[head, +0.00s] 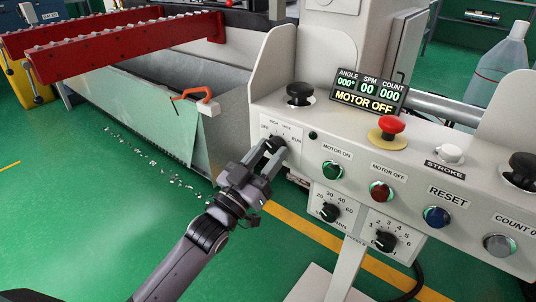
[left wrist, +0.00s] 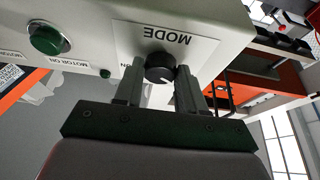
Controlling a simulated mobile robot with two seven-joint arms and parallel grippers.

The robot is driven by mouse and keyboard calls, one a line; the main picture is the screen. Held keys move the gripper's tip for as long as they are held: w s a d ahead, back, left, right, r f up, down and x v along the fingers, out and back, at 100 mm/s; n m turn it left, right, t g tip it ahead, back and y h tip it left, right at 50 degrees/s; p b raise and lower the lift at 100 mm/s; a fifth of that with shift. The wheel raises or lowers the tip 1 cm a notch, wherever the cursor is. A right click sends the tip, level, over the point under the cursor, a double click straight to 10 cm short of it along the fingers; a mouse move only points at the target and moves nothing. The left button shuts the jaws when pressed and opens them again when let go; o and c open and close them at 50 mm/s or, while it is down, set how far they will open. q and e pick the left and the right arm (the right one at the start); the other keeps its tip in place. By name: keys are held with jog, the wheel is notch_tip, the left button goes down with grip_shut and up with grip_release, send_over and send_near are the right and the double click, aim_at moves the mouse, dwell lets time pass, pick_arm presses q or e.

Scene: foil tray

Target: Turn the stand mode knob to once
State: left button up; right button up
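The mode knob (head: 276,143) is a black round knob on the white label plate at the left end of the stand's panel. It also shows in the left wrist view (left wrist: 160,67), under the word MODE, with a pale pointer mark on its face. The small position words around it are hard to read; RUN is at the right. My left gripper (head: 268,152) is at the knob. In the left wrist view the fingers of the left gripper (left wrist: 160,82) are apart, one on each side of the knob, with little or no gap; firm contact cannot be told. My right gripper is out of view.
A green MOTOR ON button (head: 332,170), a red MOTOR OFF button (head: 381,191) and a red emergency button (head: 391,126) sit to the right. Two dials (head: 329,212) are below. The display (head: 368,92) reads MOTOR OFF, count 000. Green floor is open at left.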

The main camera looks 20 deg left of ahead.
pick_arm(q)
jog(key=shift+c, duration=1.1)
